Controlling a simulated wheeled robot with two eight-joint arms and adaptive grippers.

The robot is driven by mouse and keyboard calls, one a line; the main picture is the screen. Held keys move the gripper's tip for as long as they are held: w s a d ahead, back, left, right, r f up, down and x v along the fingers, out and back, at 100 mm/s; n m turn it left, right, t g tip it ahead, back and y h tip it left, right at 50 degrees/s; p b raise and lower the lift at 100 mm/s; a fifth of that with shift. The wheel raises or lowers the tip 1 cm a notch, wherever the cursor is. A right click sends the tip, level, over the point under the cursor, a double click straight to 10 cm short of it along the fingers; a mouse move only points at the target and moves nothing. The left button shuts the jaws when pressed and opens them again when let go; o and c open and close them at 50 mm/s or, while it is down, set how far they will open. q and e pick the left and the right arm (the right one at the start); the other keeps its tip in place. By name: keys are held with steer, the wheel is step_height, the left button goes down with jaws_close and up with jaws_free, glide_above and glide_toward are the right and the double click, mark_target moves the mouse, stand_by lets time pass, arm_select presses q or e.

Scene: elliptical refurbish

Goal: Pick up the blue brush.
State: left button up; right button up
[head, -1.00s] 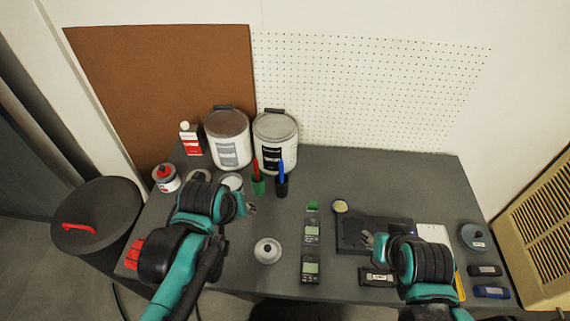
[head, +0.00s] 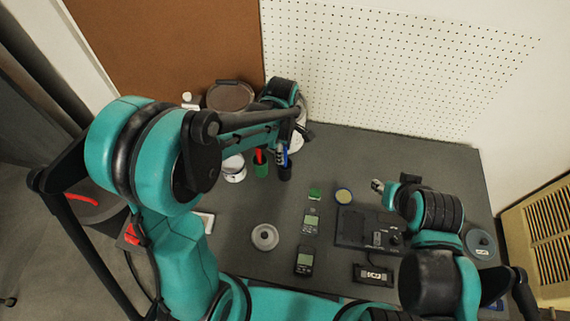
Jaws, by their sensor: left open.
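The blue brush (head: 287,153) stands upright in a dark cup (head: 285,173) near the middle of the grey table. My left gripper (head: 281,150) hangs over that cup, at the brush's upper part. It is open, and its fingers partly hide the brush; I cannot tell whether they touch it. My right gripper (head: 378,187) is low over the table at the right, apart from the brush, too small to tell whether it is open or shut.
A red brush (head: 258,156) stands in a green cup (head: 261,171) just left of the blue one. Large tins (head: 230,96) stand behind, partly hidden by my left arm.

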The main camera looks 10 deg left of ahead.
mark_target(284, 166)
arm_select(q)
steer(key=f+b, duration=0.1)
steer(key=f, duration=0.1)
steer(key=f+b, duration=0.1)
steer(key=f, duration=0.2)
steer(key=shift+w+d, duration=0.15)
steer(key=shift+w, duration=0.05)
steer(key=shift+r, duration=0.1)
steer(key=shift+c, duration=0.2)
jaws_close()
steer(key=shift+r, duration=0.1)
step_height(284, 166, up, 9)
steer(key=p, duration=0.3)
steer(key=shift+p, duration=0.3)
steer(key=shift+r, duration=0.45)
